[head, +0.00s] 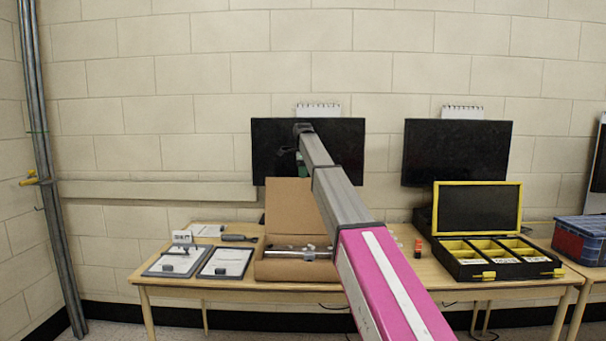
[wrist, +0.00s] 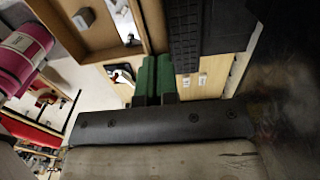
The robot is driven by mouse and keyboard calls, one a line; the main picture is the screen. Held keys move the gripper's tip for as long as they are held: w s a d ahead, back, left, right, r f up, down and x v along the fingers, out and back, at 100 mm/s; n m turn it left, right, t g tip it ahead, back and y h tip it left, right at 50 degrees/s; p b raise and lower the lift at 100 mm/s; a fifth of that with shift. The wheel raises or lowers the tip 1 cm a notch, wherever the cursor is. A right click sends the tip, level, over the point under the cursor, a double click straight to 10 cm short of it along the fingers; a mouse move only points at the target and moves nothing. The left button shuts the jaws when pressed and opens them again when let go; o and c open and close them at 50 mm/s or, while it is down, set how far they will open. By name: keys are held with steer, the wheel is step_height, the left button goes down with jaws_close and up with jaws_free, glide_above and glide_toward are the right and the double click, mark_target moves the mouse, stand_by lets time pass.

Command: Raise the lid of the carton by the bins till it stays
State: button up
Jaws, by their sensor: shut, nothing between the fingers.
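The cardboard carton (head: 268,268) sits on the wooden table, left of the black and yellow bin case. Its brown lid (head: 288,205) stands raised at the back, near upright, and a metal fitting (head: 300,252) lies in the carton. My gripper (head: 303,163) is above the lid's top edge, in front of the left monitor; my arm hides the lid's right part. In the wrist view, its green fingers (wrist: 153,78) are together with nothing between them. Part of the carton (wrist: 95,52) shows there at upper left. I cannot tell whether the fingers touch the lid.
The bin case (head: 490,262) stands at right with its lid up. Two monitors (head: 262,150) (head: 455,152) stand behind. Two clipboards (head: 226,263) (head: 178,260) lie left of the carton. An orange-topped bottle (head: 418,248) stands near the bins. A blue crate (head: 582,238) is far right.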

steer(key=shift+s+f, duration=0.45)
steer(key=shift+f, duration=0.4)
step_height(320, 180, up, 14)
steer(key=w, duration=0.1)
steer(key=shift+f, duration=0.2)
steer(key=shift+w, duration=0.1)
